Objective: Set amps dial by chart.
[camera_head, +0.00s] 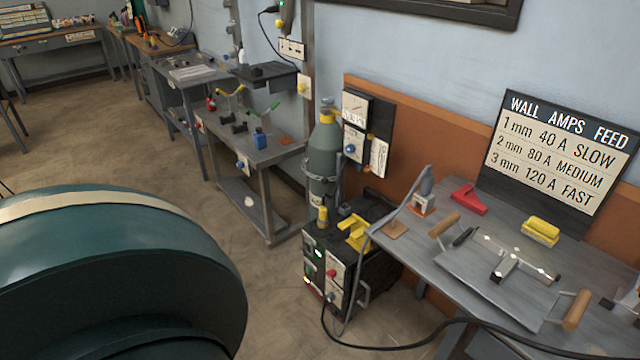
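The chart (557,160) is a black board with cream rows at the right. It reads WALL, AMPS, FEED: 1 mm 40 A SLOW, 2 mm 80 A MEDIUM, 3 mm 120 A FAST. A dark welder box (350,262) stands on the floor at centre. Its front has white plates with a red knob (331,273) and a lower knob (331,297); their markings are too small to read, so I cannot tell which is the amps dial. A joint of grey tubes (513,262) lies on a metal plate on the bench. Neither gripper is in view.
A grey gas cylinder (323,160) stands behind the welder, beside a wall panel with a blue knob (350,148). The welding bench (455,207) holds a yellow block (541,231) and a red piece (468,199). A black cable crosses its front. Open floor lies left of the welder.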

